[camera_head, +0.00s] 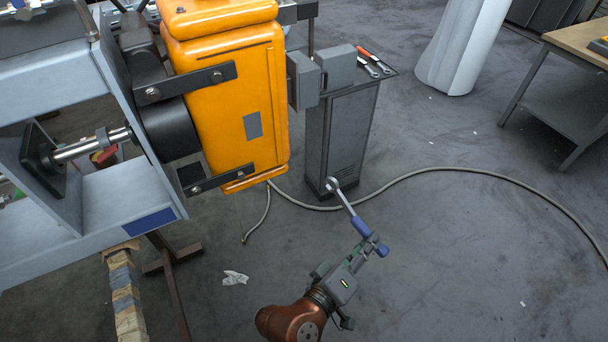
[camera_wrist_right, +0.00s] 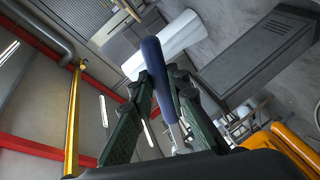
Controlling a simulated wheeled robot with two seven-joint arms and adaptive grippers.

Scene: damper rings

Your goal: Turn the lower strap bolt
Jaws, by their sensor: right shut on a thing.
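The ratchet wrench (camera_head: 343,200) has a blue handle, a steel shaft and a round head. In the right wrist view the blue handle (camera_wrist_right: 157,70) stands between the two dark fingers. The lower strap (camera_head: 225,177) is a black bar across the bottom of the yellow housing (camera_head: 228,95). The lower strap bolt (camera_head: 196,189) is near its left end. The wrench head is right of the housing, apart from strap and bolt. My left gripper is out of view.
An upper strap (camera_head: 190,82) crosses the housing higher up. A grey cabinet (camera_head: 340,130) with tools on top stands behind. A hose (camera_head: 430,172) curves across the floor. A workbench (camera_head: 575,45) is at the far right. The floor right of the housing is mostly clear.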

